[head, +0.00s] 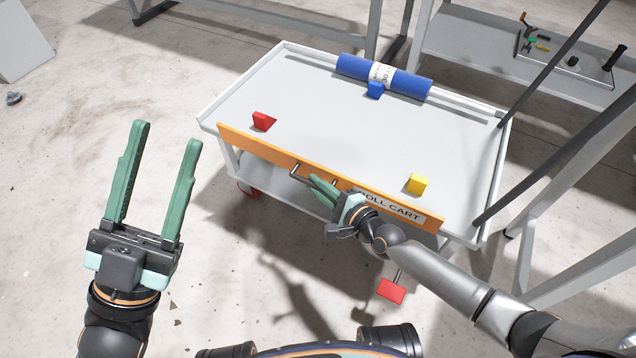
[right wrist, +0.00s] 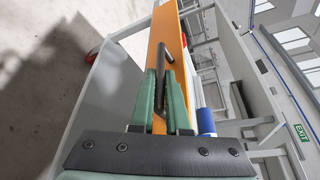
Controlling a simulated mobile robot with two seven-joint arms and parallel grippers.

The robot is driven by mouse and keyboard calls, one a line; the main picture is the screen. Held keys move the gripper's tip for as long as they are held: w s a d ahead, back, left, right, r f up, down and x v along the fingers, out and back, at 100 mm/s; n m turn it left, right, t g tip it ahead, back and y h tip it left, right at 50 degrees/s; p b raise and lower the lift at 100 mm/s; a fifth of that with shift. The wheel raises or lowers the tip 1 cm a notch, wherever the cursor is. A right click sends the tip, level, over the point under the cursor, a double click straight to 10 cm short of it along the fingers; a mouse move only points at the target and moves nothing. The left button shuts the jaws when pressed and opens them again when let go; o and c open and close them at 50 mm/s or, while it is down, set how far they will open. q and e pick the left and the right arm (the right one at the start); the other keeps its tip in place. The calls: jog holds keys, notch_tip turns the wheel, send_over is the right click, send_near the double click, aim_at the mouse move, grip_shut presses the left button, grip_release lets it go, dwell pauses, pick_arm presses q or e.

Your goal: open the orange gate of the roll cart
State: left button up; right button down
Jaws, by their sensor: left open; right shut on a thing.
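The roll cart (head: 300,85) is a pale grey cart with a raised rim. Its orange gate (head: 260,147) stands along the near long side, with a "ROLL CART" label at its right part. The gate also shows in the right wrist view (right wrist: 172,30). A dark bar handle (head: 296,170) sits on the gate's outer face. My right gripper (head: 318,187) is shut on this handle, partly hiding it; the bar runs between the fingers in the right wrist view (right wrist: 163,62). My left gripper (head: 165,140) is open and empty, left of the cart above the floor.
On the cart top lie a blue roll (head: 411,84) with a white band, a blue block (head: 375,91), a red block (head: 263,121) and a yellow block (head: 417,184). A red pedal (head: 392,289) sticks out below the near side. Grey frames stand right and behind.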

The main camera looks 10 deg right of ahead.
jog(key=shift+s+a+f+n+t+y, duration=0.25)
jog(key=shift+f+n+t, duration=0.4)
jog(key=shift+n, duration=0.65)
jog(key=shift+s+a+f+n+t+y, duration=0.1)
jog(key=shift+s+a+f+n+t, duration=0.25)
jog(key=shift+f+n, duration=0.75)
jog(key=shift+s+d+r+n, duration=0.1)
jog(key=shift+r+n, duration=0.15)
jog(key=shift+n, duration=0.05)
jog(key=c, duration=0.9)
grip_release()
jog(key=shift+p+v, duration=1.25)
jog(key=shift+v, duration=2.5)
